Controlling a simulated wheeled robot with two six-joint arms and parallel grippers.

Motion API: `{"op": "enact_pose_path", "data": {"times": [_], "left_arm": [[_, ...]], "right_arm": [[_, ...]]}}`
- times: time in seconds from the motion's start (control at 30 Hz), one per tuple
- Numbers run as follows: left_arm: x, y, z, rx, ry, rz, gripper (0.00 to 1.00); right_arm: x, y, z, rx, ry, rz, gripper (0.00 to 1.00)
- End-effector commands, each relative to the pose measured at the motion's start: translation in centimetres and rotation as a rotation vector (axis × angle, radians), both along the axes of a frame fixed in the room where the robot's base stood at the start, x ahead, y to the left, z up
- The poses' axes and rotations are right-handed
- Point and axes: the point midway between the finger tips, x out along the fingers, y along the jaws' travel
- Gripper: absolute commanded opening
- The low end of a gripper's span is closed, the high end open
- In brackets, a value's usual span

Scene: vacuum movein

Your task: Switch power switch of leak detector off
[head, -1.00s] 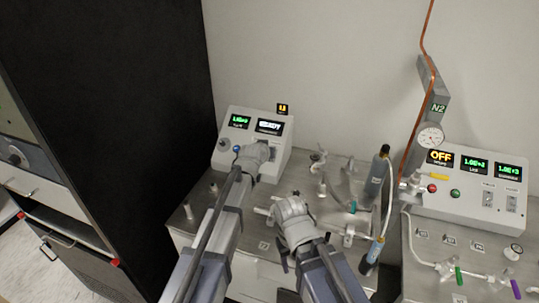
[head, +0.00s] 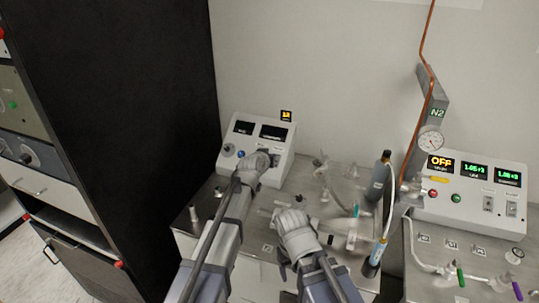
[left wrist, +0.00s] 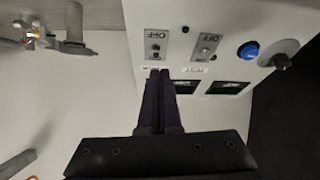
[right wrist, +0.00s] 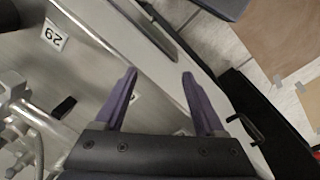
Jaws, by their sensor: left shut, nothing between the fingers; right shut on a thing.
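The leak detector (head: 227,166) is a white sloped box on the steel bench, left of centre in the head view. Its two front displays (head: 273,132) are dark.
Clear tubing and metal fittings (head: 335,190) stand on the bench right of the detector. A white control box (head: 430,213) with lit displays stands further right. A gauge (head: 430,139) hangs near a copper pipe. A black cabinet (head: 130,120) bounds the left side.

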Motion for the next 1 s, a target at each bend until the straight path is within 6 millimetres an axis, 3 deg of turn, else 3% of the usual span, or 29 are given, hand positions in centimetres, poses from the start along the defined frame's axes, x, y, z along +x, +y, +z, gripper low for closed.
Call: {"op": "enact_pose_path", "data": {"times": [0.03,0.53,1.0], "left_arm": [[-0.1,0.1,-0.9,0.0,0.0,0.0,0.0],[-1.1,0.2,-0.5,0.0,0.0,0.0,0.0],[-8.1,1.3,2.3,-0.004,-0.005,0.001,0.0]], "right_arm": [[-2.6,-0.5,-0.9,0.001,0.068,-0.021,0.54],[-2.6,-0.5,-0.5,0.001,0.068,-0.022,0.54],[-2.1,-0.3,2.2,-0.002,0.065,-0.016,0.54]]}}
